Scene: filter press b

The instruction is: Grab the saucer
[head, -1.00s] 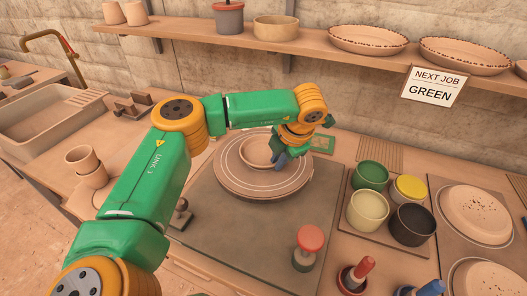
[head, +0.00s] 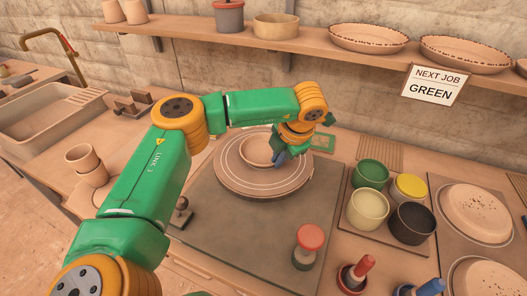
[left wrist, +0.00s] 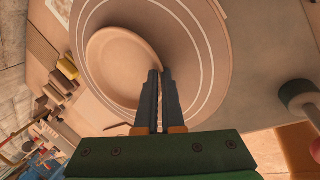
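The saucer, a small round plain clay dish (head: 255,152), sits on the round wheel head (head: 233,177) with pale rings. It also shows in the left wrist view (left wrist: 112,75). My left gripper (head: 278,160) reaches down at the saucer's right side. In the left wrist view its two dark fingers (left wrist: 162,72) are close together, with the saucer's rim running in between the tips. It looks shut on that rim, and the saucer still rests on the wheel head. My right gripper is not in view.
Glaze pots (head: 368,208) stand on a board to the right. A red-topped stamp (head: 309,240) stands near the wheel's front right. Stacked cups (head: 86,163) are at the left. A shelf (head: 300,42) with dishes runs behind. The grey slab (head: 235,235) is mostly clear in front.

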